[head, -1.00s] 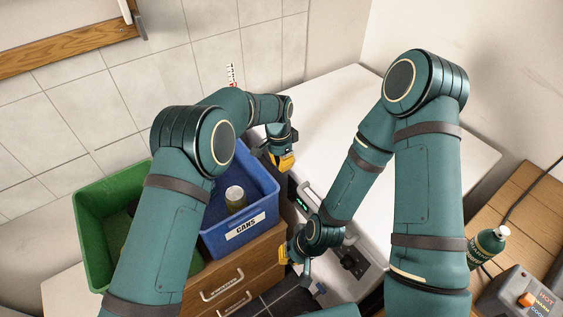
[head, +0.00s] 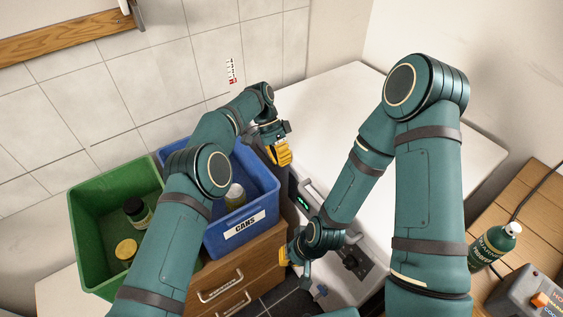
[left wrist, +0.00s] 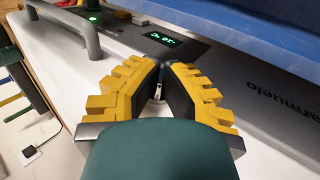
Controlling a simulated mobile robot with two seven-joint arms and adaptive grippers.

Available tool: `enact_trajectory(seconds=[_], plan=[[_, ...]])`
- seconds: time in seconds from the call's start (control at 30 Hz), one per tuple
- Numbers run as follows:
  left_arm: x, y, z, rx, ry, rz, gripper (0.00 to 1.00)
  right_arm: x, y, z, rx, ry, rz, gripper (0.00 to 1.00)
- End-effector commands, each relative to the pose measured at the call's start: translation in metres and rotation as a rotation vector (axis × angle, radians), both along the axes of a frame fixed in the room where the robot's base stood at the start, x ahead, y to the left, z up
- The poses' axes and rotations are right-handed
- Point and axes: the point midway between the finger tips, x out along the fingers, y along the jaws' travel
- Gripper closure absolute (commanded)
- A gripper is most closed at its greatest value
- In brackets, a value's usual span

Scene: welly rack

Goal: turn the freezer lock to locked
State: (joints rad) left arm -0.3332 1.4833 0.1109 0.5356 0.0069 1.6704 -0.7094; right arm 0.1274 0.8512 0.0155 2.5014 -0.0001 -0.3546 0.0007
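The white freezer (head: 335,110) lies below my arms, with a grey front strip carrying a lit green display (head: 302,204). A dark plate with a dark knob (head: 351,261) sits on the strip, and I take it for the lock. Its setting is unreadable. In the left wrist view a dark fitting with a green light (left wrist: 92,18) shows at the top, beyond the grey handle (left wrist: 62,28). My left gripper (head: 282,153) is over the freezer's left side, its yellow fingers nearly meeting (left wrist: 162,68), apart from the lock. My right gripper (head: 284,257) is mostly hidden by its wrist.
A blue "CANS" bin (head: 262,232) holding a jar (head: 235,194) and a green bin (head: 82,238) stand left of the freezer on wooden drawers (head: 240,268). A green bottle (head: 494,243) and a control box (head: 522,302) are at right.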

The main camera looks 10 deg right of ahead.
Motion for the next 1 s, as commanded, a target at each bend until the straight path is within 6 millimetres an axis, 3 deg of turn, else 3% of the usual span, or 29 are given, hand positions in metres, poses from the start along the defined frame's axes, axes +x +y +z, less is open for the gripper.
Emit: enact_trajectory(seconds=[0.57, 0.6, 0.67, 1.0], plan=[[-0.0012, -0.0005, -0.0012, -0.005, 0.020, -0.002, 1.00, 0.0009, -0.0001, -0.0029, 0.000, -0.002, -0.001, 1.00], [-0.0012, -0.0005, -0.0012, -0.005, 0.020, -0.002, 0.81, 0.0009, -0.0001, -0.0029, 0.000, -0.002, -0.001, 1.00], [-0.0011, -0.0004, -0.0011, -0.005, 0.019, -0.002, 0.66, 0.0009, -0.0001, -0.0029, 0.000, -0.002, -0.001, 1.00], [-0.0001, -0.0003, 0.0028, -0.006, 0.016, -0.001, 0.66, 0.0009, 0.0000, -0.0028, 0.000, -0.002, -0.001, 1.00]])
